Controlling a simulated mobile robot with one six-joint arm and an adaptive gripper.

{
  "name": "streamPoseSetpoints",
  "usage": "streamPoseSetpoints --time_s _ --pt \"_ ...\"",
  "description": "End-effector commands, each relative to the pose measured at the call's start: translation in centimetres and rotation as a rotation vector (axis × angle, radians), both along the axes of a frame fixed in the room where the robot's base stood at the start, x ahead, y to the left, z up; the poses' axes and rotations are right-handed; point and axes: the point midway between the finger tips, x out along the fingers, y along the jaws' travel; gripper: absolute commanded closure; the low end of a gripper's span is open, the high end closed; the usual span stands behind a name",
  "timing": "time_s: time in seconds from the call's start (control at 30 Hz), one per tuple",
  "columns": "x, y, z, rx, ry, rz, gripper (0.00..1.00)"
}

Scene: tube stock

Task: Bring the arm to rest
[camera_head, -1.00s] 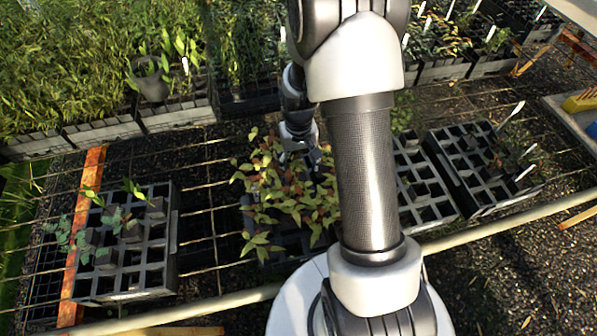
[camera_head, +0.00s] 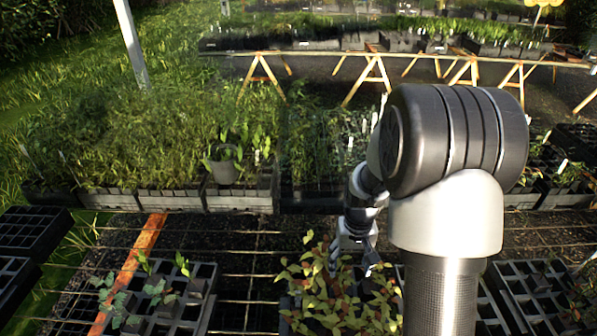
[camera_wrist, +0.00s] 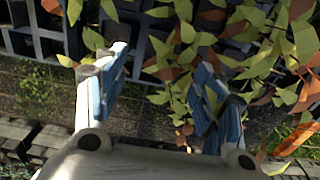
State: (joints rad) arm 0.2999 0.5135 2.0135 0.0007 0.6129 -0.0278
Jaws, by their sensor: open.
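My gripper (camera_head: 360,262) hangs at the end of my arm, beside and partly in front of a tray of reddish-green leafy seedlings (camera_head: 325,290). In the wrist view my gripper (camera_wrist: 162,65) shows two blue-and-white fingers spread apart. Nothing is held between them. Leaves (camera_wrist: 270,40) lie beyond and around the right finger; I cannot tell whether they touch it. My forearm hides part of the bench to the right of the seedlings.
A black cell tray (camera_head: 205,300) with a few small plants stands at the lower left. Another cell tray (camera_head: 535,295) stands at the right. Dense plant trays (camera_head: 240,200) line the back. Bare wire mesh (camera_head: 245,265) lies between the left tray and the seedlings.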

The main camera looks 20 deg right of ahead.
Motion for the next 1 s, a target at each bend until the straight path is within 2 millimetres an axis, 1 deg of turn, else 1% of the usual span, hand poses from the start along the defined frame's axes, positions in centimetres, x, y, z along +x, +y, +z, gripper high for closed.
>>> streamPoseSetpoints --time_s 0.07,0.17,0.27,0.3,0.37,0.4,0.47,0.5,0.57,0.6,0.67,0.7,0.8,0.9,1.0 --pt "0.0 0.1 0.2 -0.001 -0.002 0.001 0.37" --pt "-0.1 0.6 1.7 -0.005 -0.019 0.011 0.37" --pt "-0.8 1.8 5.1 -0.015 -0.054 0.034 0.37" --pt "-1.2 2.5 6.8 -0.021 -0.073 0.046 0.37" --pt "-2.2 3.7 9.3 -0.028 -0.102 0.067 0.37" --pt "-3.0 4.4 11.0 -0.032 -0.122 0.080 0.37" --pt "-4.4 5.6 13.2 -0.037 -0.151 0.101 0.37" --pt "-5.4 6.3 14.6 -0.040 -0.169 0.114 0.37" --pt "-7.0 7.3 16.4 -0.046 -0.199 0.134 0.37" --pt "-8.1 8.0 17.5 -0.048 -0.219 0.148 0.37" --pt "-9.9 8.9 18.9 -0.051 -0.249 0.167 0.37" --pt "-11.1 9.5 19.7 -0.054 -0.270 0.181 0.37" --pt "-14.1 10.8 21.2 -0.056 -0.316 0.211 0.37" --pt "-16.6 11.6 21.9 -0.058 -0.355 0.236 0.37" --pt "-18.3 12.1 22.2 -0.058 -0.383 0.254 0.37"
